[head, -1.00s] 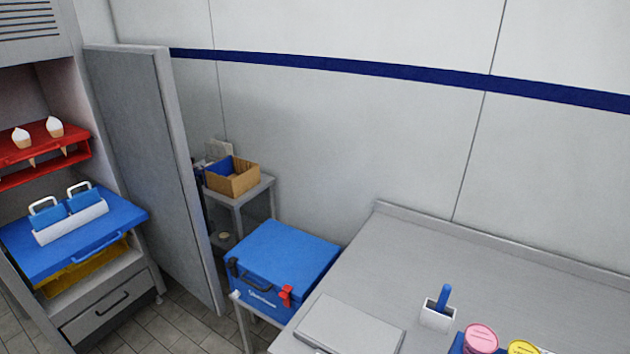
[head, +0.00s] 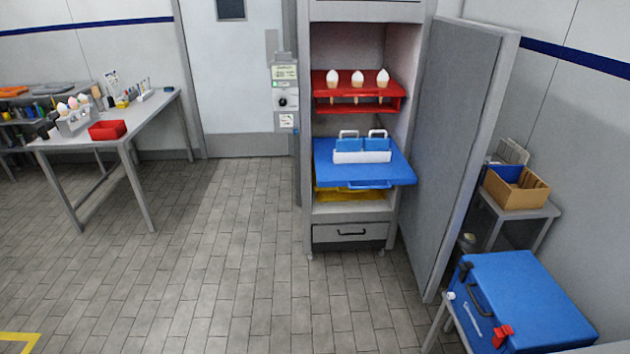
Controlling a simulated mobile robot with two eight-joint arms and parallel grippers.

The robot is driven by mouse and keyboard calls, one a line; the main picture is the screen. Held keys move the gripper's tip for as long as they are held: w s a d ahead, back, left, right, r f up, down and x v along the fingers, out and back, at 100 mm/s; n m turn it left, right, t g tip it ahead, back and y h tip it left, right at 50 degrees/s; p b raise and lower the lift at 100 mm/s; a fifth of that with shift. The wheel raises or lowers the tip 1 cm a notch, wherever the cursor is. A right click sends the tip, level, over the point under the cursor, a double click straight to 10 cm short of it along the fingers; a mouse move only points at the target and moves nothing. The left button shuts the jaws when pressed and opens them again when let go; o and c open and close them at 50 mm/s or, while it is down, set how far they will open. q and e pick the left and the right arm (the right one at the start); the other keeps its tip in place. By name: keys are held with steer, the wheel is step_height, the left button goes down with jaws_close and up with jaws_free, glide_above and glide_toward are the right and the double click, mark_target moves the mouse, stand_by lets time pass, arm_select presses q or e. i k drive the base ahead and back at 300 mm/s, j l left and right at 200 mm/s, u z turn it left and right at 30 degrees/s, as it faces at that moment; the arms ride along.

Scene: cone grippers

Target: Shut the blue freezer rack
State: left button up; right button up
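The blue freezer rack (head: 364,176) is a flat blue shelf in the open upright freezer (head: 308,130), and it sticks out past the freezer's front. A blue handle (head: 364,186) runs along its front edge. A white holder (head: 362,157) with two blue, white-handled pieces stands on it. Above it is a red rack (head: 358,93) with several white-topped cones. Below it a yellow rack (head: 350,195) sits further in. Neither of my grippers shows in the head view.
The freezer door (head: 455,150) stands wide open on the right. A blue cooler box (head: 525,300) and a small side table with a cardboard box (head: 515,187) are at right. A work table (head: 130,125) is at left. The tiled floor before the freezer is clear.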

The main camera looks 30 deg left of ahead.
mark_target(377, 171)
steer(key=u, duration=0.55)
steer(key=i+j, duration=0.15)
steer(key=i, duration=0.35)
steer(key=i+j, duration=0.15)
steer(key=i, duration=0.4)
steer(key=i+j, duration=0.1)
steer(key=i, duration=0.4)
steer(key=i+j, duration=0.15)
steer(key=i, duration=0.35)
steer(key=i+j+z, duration=0.1)
steer(key=i, duration=0.4)
